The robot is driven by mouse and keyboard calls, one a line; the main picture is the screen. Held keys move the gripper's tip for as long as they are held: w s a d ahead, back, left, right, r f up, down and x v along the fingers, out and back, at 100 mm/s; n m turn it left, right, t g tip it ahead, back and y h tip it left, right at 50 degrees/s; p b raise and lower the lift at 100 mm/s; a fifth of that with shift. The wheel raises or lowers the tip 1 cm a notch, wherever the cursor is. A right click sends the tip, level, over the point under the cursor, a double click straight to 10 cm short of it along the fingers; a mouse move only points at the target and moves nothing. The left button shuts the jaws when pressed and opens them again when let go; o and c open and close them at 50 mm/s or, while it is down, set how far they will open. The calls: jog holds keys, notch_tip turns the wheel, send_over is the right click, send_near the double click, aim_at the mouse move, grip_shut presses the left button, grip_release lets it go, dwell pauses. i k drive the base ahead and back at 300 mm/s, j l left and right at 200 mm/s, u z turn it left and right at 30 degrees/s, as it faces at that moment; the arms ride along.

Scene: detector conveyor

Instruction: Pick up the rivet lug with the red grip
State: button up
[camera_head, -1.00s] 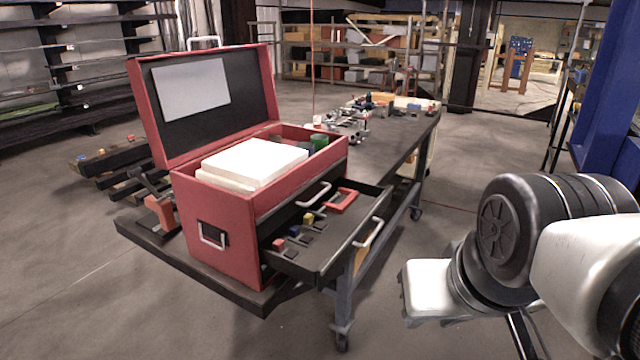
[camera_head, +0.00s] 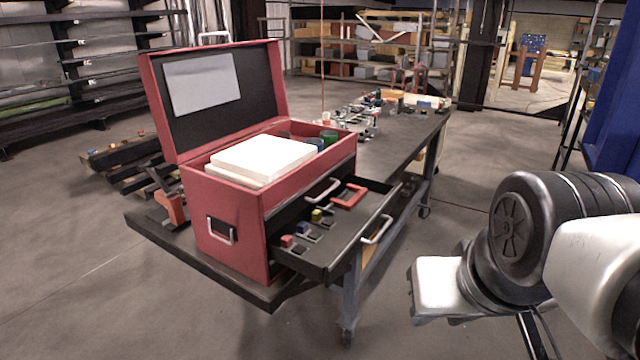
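The rivet lug with the red grip (camera_head: 287,241) appears to be the small red-topped piece in the open drawer (camera_head: 345,245) of the red toolbox (camera_head: 225,225). It sits at the drawer's near left end. Small pieces with a blue top (camera_head: 302,229) and a yellow top (camera_head: 317,215) stand in a row behind it. My gripper (camera_head: 414,304) is at the lower right, outside the drawer and well to the right of the lug. Its fingers are too unclear to tell whether they are open, and I see nothing held.
The toolbox lid is up, and white blocks (camera_head: 262,158) fill its top. A red frame-shaped piece (camera_head: 349,196) lies at the drawer's far end. The drawer's silver handle (camera_head: 377,230) faces right. The dark table (camera_head: 142,224) carries other parts farther back.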

aim_at(287, 243)
jog(key=i+j+u, duration=0.35)
jog(key=i+j, duration=0.2)
jog(key=j, duration=0.2)
jog(key=i+j+u, duration=0.35)
jog(key=i+j, duration=0.25)
jog(key=l, duration=0.15)
